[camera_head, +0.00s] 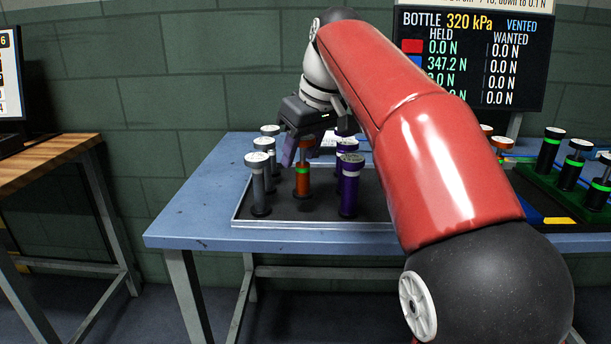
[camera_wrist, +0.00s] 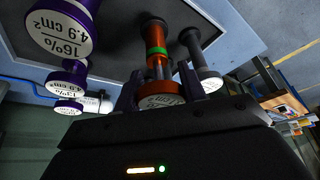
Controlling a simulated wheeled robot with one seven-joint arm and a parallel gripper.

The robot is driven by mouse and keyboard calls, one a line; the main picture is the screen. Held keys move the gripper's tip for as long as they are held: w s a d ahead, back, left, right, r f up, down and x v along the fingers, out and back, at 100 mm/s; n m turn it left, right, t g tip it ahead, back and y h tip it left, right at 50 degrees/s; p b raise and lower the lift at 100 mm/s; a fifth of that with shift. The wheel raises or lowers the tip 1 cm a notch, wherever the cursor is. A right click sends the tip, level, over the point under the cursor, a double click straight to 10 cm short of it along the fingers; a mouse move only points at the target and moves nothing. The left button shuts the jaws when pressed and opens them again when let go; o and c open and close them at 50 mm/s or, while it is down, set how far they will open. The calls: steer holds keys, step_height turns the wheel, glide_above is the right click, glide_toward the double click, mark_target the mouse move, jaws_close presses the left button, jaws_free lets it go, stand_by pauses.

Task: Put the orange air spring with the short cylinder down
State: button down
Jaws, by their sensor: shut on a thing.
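The orange air spring (camera_head: 303,181) is upright among grey and purple air springs over the tray (camera_head: 315,224). It has a green band and a dark foot. My gripper (camera_head: 303,155) is shut on its upper part, coming from above and behind. In the wrist view the orange air spring (camera_wrist: 161,50) stands between my two fingers (camera_wrist: 158,90), with its labelled cap towards the camera. I cannot tell for sure whether its foot touches the tray floor.
Grey air springs (camera_head: 258,184) stand close on the left, purple ones (camera_head: 349,184) close on the right. The front of the tray is bare. A green rack (camera_head: 550,186) with dark air springs is at the right. A screen (camera_head: 470,60) shows 347.2 N in its blue row.

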mark_target(302, 163)
step_height(302, 163, down, 3)
steer(key=shift+f+b, duration=0.1)
steer(key=shift+b, duration=1.1)
steer(key=shift+f+b, duration=0.3)
steer(key=shift+b, duration=0.05)
steer(key=shift+r, duration=0.15)
steer(key=c, duration=0.8)
jaws_free()
